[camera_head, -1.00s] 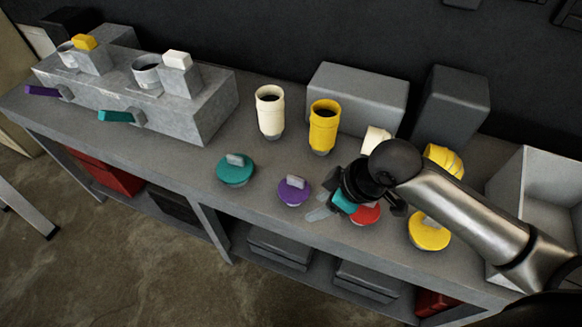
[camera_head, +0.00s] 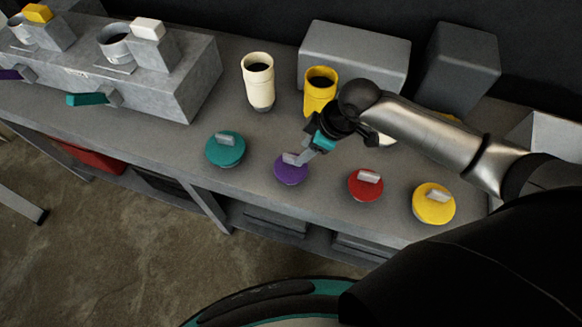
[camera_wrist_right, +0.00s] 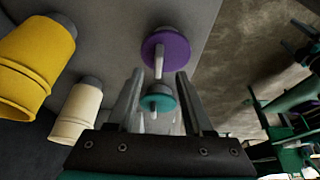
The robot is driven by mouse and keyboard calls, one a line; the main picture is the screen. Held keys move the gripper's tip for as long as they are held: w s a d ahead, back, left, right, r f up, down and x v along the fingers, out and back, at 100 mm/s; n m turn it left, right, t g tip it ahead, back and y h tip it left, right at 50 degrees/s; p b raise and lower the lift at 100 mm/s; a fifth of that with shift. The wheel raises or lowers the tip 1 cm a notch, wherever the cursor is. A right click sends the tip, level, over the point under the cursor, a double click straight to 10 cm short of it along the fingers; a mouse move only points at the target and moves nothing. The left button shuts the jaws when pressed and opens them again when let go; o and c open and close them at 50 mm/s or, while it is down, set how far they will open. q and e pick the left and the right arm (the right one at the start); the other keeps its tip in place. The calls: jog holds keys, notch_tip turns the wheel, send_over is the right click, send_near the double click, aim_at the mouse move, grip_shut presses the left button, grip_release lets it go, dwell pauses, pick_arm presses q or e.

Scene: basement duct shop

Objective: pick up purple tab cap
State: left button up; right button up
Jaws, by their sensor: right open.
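The purple tab cap (camera_head: 289,174) lies on the grey bench top, a round purple disc with a grey upright tab. My right gripper (camera_head: 306,156) is open, with its fingers at the tab and partly covering the cap. In the right wrist view, the purple cap (camera_wrist_right: 172,50) is just past the open fingertips (camera_wrist_right: 159,76), its tab pointing back between them. Whether a finger touches the tab, I cannot tell. My left gripper is not in view.
A teal tab cap (camera_head: 225,151) is left of the purple one; red (camera_head: 365,187) and yellow (camera_head: 434,206) caps are to the right. Cream (camera_head: 259,85) and yellow (camera_head: 319,94) cups stand behind. Grey blocks (camera_head: 354,58) line the wall.

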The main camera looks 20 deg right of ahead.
aim_at(294, 157)
jog(key=shift+x, duration=2.75)
jog(key=shift+w+a+r, duration=0.1)
jog(key=shift+w+a, duration=0.05)
jog(key=shift+w, duration=0.05)
grip_shut()
